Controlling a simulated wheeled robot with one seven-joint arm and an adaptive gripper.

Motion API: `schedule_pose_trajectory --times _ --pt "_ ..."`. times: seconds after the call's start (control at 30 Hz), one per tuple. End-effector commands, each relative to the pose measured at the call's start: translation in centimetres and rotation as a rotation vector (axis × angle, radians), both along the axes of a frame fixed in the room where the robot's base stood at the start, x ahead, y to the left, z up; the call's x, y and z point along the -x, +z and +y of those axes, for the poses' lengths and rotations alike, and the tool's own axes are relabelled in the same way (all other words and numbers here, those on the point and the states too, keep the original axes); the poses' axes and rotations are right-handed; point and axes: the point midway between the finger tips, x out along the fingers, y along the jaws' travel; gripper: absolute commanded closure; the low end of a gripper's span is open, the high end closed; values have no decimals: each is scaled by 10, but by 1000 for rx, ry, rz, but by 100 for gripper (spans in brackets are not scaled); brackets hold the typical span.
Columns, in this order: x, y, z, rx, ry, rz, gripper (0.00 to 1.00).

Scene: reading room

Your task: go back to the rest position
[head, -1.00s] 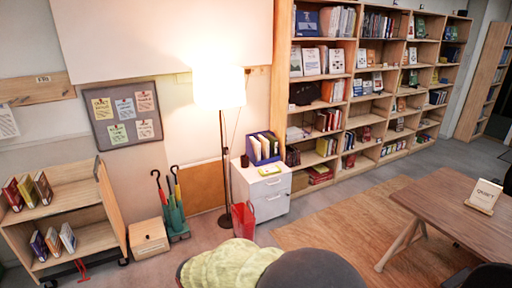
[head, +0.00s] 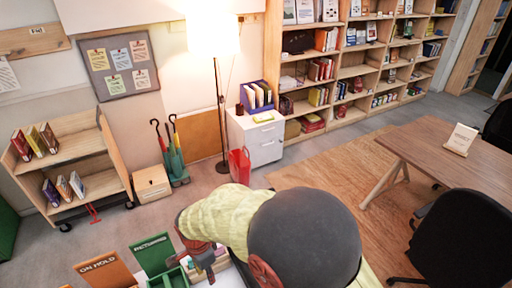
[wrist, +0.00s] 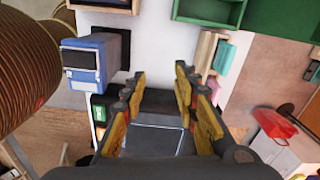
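My gripper (wrist: 158,95) shows in the wrist view with its two yellow-and-dark fingers spread apart. Nothing is held between them. Below the fingers is a white surface (wrist: 150,44) with a dark, glassy-topped item (wrist: 155,138) on it; the gap between it and the fingers is hard to judge. In the head view my arm reaches in from the bottom, over the near counter, and its rounded grey and pale-green links hide part of what lies below. The fingers are not clear there.
A blue device (wrist: 88,60) and a ribbed brown object (wrist: 28,70) are left of the fingers. An orange ON HOLD sign (head: 106,272) and a green RETURNS sign (head: 152,254) stand near my arm. A red bin (head: 239,165), white cabinet (head: 262,142) and wooden table (head: 440,160) lie beyond.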

Motion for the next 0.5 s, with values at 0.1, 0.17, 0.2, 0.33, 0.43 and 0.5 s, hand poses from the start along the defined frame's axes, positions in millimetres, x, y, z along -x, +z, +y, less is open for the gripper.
schedule_pose_trajectory --times 0.1,0.17,0.2,0.33,0.43,0.5 --pt "4 -1 -3 7 95 10 70" --pt "8 -3 -7 14 154 21 70" --pt "11 -4 -10 19 195 28 70" --pt "25 -7 -22 34 356 60 70" --pt "37 1 -34 38 519 82 70" --pt "44 15 -48 31 653 88 70"
